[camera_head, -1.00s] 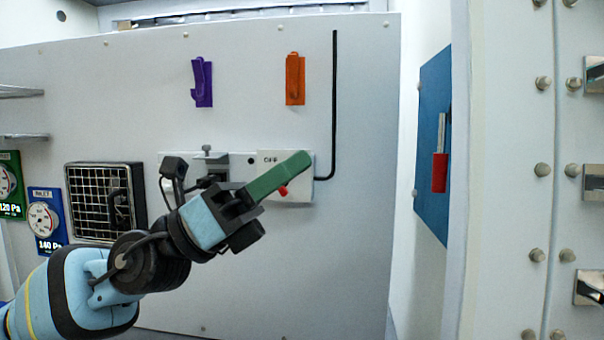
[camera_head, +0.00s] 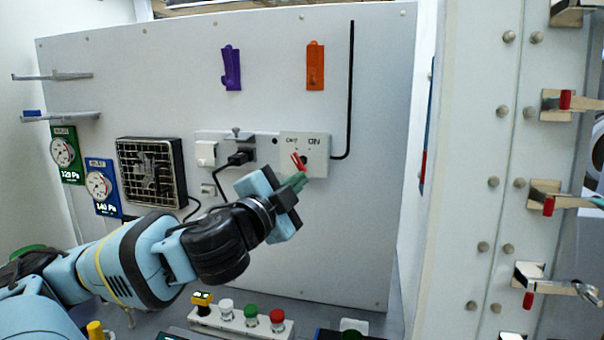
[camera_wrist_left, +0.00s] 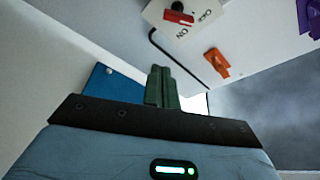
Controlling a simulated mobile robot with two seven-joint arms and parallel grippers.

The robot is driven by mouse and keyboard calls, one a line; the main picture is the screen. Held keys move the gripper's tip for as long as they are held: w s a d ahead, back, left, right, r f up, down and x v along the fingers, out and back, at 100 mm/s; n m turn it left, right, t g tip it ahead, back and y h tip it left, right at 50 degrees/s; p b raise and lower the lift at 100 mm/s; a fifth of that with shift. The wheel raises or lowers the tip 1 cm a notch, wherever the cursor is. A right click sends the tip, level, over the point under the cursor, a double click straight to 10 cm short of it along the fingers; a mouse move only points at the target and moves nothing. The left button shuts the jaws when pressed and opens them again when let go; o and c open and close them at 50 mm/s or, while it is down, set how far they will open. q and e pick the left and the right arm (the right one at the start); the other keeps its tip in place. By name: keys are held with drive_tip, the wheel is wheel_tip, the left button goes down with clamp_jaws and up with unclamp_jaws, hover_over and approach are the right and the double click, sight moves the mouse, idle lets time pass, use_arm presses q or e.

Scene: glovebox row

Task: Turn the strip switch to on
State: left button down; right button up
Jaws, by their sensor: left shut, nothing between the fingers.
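The strip switch is a red lever (camera_head: 298,161) on a white plate (camera_head: 319,166) marked OFF and ON, at the right end of a strip on the grey panel. In the head view the lever tilts up and left, to the OFF side. My left gripper (camera_head: 299,180) is shut and empty, its green fingers just below the lever in the picture. I cannot tell whether they touch it. In the left wrist view the shut fingers (camera_wrist_left: 162,84) show in the middle, and the red lever (camera_wrist_left: 179,17) and its plate (camera_wrist_left: 160,19) are at the top, apart from them.
A black plug (camera_head: 240,157) and white switch (camera_head: 206,153) sit on the strip's left. Purple (camera_head: 231,67) and orange (camera_head: 315,65) hooks are above. A grilled fan (camera_head: 151,173) is left. A button box (camera_head: 238,316) stands below. Clamps line the wall at right.

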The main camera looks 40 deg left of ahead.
sight(299, 163)
use_arm(q)
drive_tip(key=x, duration=1)
drive_tip(key=shift+s+a+f+p, duration=0.15)
drive_tip(key=shift+s+a+f, duration=0.3)
drive_tip(key=shift+a, duration=0.25)
drive_tip(key=shift+s+a+f+p, duration=0.15)
drive_tip(key=shift+s+a+f, duration=0.3)
drive_tip(key=shift+a, duration=0.25)
use_arm(e)
drive_tip(key=shift+w+r, duration=0.6)
drive_tip(key=shift+r, duration=0.05)
use_arm(q)
drive_tip(key=shift+w+f, duration=0.1)
drive_tip(key=shift+w, duration=0.05)
use_arm(e)
drive_tip(key=shift+s+f, duration=0.1)
